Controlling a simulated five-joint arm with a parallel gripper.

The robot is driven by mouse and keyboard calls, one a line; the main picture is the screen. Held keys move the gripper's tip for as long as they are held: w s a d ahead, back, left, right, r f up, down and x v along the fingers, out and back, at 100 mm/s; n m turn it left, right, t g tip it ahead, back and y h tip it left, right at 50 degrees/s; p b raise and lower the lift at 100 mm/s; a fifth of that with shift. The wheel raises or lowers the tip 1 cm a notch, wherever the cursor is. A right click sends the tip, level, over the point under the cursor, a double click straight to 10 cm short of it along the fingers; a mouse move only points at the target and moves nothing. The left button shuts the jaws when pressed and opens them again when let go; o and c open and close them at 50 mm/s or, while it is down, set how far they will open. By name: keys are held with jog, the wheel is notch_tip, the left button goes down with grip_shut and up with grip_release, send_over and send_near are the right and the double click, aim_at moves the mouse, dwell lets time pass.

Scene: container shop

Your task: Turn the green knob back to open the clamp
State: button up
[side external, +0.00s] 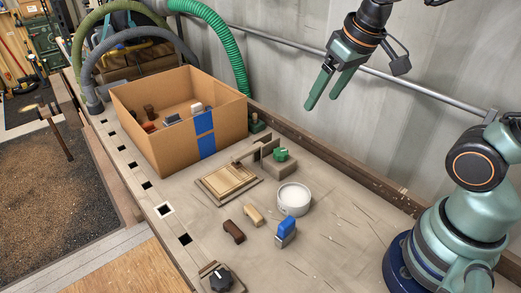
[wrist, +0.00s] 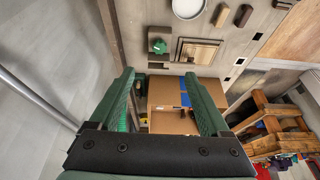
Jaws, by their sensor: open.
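The green knob (side external: 281,154) sits on top of a small grey-brown block (side external: 281,169) on the bench, right of the cardboard box. In the wrist view the green knob (wrist: 158,46) shows beyond my fingertips. A wooden framed panel (side external: 229,183) lies flat in front of the block, with an upright plate and bar near its back edge. Whether the clamp is gripping anything is too small to tell. My gripper (side external: 322,103) is open and empty, high above the bench and apart from the knob. Its spread fingers also show in the wrist view (wrist: 159,75).
A white round tub (side external: 293,199) stands just in front of the knob block. A blue-topped piece (side external: 286,230), a tan block (side external: 253,215), a brown block (side external: 233,232) and a black dial (side external: 220,280) lie nearer. The cardboard box (side external: 140,128) holds several items. A wall rail runs behind.

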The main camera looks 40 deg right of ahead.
jog(key=w+f+g, duration=0.2)
jog(key=w+f, duration=0.1)
jog(key=w, duration=0.4)
jog(key=m+g, duration=0.1)
jog(key=g, duration=0.1)
send_near(281, 151)
notch_tip(281, 151, down, 8)
jog(key=shift+w+f, duration=0.15)
jog(key=shift+f, duration=0.1)
grip_shut()
